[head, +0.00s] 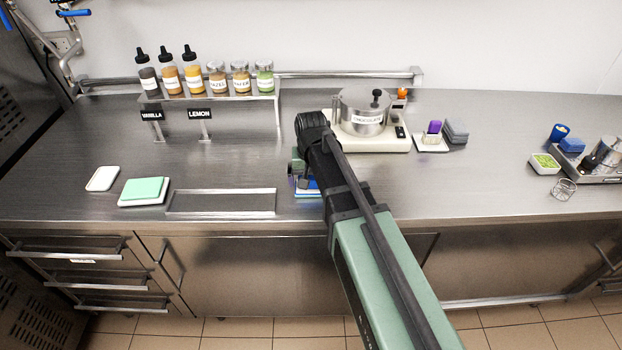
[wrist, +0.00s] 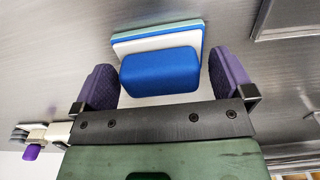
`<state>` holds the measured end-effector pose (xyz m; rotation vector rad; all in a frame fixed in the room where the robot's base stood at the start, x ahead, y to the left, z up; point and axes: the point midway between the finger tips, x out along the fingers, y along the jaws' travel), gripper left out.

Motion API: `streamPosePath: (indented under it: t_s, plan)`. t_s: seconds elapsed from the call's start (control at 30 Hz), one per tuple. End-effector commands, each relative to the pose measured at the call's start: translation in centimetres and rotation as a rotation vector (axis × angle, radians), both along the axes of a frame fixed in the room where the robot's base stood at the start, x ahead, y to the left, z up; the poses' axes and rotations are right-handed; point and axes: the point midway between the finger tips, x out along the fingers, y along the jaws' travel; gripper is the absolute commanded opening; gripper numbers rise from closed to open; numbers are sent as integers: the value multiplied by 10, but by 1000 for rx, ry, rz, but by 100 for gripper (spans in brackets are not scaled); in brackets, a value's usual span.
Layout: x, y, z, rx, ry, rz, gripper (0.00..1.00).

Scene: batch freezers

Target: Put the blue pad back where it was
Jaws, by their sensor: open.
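A bright blue pad (wrist: 160,72) with rounded edges lies on a white surface in the wrist view, with blue and teal layers showing along its far edge. My gripper (wrist: 162,64) has its two purple fingers apart, one on each side of the pad. A narrow gap shows on the right; on the left I cannot tell whether finger and pad touch. In the head view my gripper (head: 302,176) is low over the counter, right of the framed grey mat, and a bit of blue (head: 313,186) shows beside it. My arm hides most of this spot.
A scale with a steel pot (head: 364,113) stands behind my arm. A purple block and grey pads (head: 455,131) are right of it. A tray (head: 602,176) with another blue block (head: 572,145) is far right. A mint pad (head: 143,188) lies left. Bottles stand on a rack (head: 225,98).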

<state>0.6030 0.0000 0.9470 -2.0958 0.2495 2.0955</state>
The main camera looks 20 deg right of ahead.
Motion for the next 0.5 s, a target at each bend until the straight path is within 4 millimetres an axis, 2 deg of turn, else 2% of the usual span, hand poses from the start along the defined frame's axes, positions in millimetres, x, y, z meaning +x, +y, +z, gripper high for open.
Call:
streamPosePath:
  t_s: [0.13, 0.23, 0.5]
  plan:
    - [0, 0, 6, 0, 0, 0, 100]
    - [0, 0, 21, 0, 0, 0, 100]
    - [0, 0, 91, 0, 0, 0, 100]
